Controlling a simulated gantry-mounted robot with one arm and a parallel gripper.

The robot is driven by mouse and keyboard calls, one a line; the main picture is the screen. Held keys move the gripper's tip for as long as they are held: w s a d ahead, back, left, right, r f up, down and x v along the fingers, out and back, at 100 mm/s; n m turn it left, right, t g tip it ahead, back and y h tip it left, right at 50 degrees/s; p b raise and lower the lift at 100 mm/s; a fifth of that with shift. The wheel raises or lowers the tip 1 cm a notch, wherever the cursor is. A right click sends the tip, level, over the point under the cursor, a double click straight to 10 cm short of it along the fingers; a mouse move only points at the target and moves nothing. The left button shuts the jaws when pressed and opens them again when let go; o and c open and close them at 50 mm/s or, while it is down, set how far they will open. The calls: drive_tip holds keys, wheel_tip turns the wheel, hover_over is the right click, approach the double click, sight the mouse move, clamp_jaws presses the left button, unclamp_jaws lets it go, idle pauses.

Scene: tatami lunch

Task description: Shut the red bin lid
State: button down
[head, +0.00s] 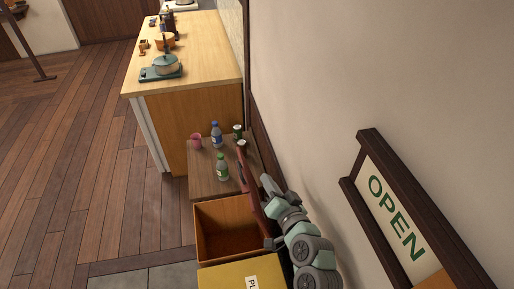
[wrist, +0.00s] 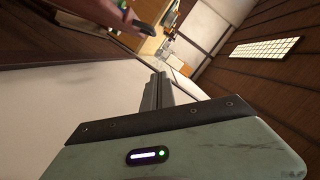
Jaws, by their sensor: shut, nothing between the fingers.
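The open bin (head: 226,232) stands below the small side table in the head view, its inside orange-brown and looking empty. Its red lid (head: 250,196) is raised along the bin's right side, seen nearly edge-on as a narrow red strip. My gripper (head: 268,183) is just right of the lid, between it and the wall; I cannot tell whether they touch. In the wrist view my gripper (wrist: 158,90) shows its fingers together with nothing between them. I cannot identify the lid for certain in the wrist view.
A yellow bin (head: 238,276) with its lid down stands in front of the open bin. The side table (head: 205,178) behind holds bottles (head: 222,168), a pink cup (head: 196,141) and cans. The wall and the OPEN sign (head: 396,218) bound the right side. Floor at left is clear.

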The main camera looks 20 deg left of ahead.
hover_over(247, 180)
drive_tip(key=f, duration=0.2)
drive_tip(key=f+p, duration=0.1)
drive_tip(key=f, duration=0.1)
drive_tip(key=shift+d+f, duration=0.2)
drive_tip(key=shift+f, duration=0.2)
drive_tip(key=shift+a+f, duration=0.15)
drive_tip(key=shift+a, duration=0.05)
